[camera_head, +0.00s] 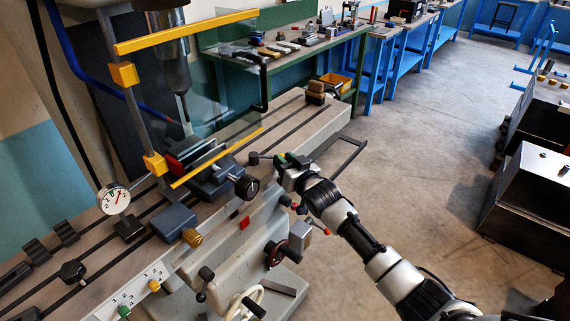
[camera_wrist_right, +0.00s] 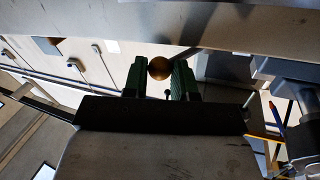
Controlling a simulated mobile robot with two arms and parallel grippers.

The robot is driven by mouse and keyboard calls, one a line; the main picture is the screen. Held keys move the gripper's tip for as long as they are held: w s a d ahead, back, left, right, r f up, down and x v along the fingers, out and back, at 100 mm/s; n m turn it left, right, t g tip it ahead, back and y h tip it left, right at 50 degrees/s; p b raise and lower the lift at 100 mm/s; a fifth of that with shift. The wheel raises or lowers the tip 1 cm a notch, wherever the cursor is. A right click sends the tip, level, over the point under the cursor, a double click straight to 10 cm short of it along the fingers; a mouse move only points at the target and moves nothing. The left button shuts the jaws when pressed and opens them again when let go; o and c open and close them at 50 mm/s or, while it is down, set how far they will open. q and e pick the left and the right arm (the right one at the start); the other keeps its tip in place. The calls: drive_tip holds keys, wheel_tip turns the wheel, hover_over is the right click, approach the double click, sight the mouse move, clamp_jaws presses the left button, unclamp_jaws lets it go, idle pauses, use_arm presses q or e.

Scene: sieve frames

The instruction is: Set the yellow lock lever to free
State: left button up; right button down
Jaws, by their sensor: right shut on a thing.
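My right gripper (camera_head: 283,162) is at the front side of the machine table, beside the vise handle. In the right wrist view its two green fingers (camera_wrist_right: 159,80) are on either side of a round dull-yellow ball (camera_wrist_right: 159,68), which looks like the knob of the yellow lock lever. The gripper is shut on it. In the head view the gripper hides this knob, and the lever's marks and position cannot be read. My left gripper is not in view.
The vise (camera_head: 212,181) and a black handwheel (camera_head: 247,187) are close to the right gripper. A yellow-edged clear guard (camera_head: 190,31) stands over the table. A dial gauge (camera_head: 114,199) is at the left. Handwheels (camera_head: 275,254) stick out below.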

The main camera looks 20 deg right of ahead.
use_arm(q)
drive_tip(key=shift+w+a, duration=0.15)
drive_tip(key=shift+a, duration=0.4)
use_arm(e)
drive_tip(key=shift+w+r, duration=0.1)
drive_tip(key=shift+r, duration=0.1)
drive_tip(key=c, duration=1.3)
unclamp_jaws()
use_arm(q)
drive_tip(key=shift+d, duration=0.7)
use_arm(e)
drive_tip(key=o, duration=0.4)
drive_tip(key=shift+f, duration=0.15)
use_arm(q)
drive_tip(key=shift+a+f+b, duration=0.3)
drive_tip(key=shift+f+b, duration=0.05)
use_arm(e)
drive_tip(key=v, duration=1)
drive_tip(key=shift+s+d, duration=0.2)
drive_tip(key=shift+s, duration=0.15)
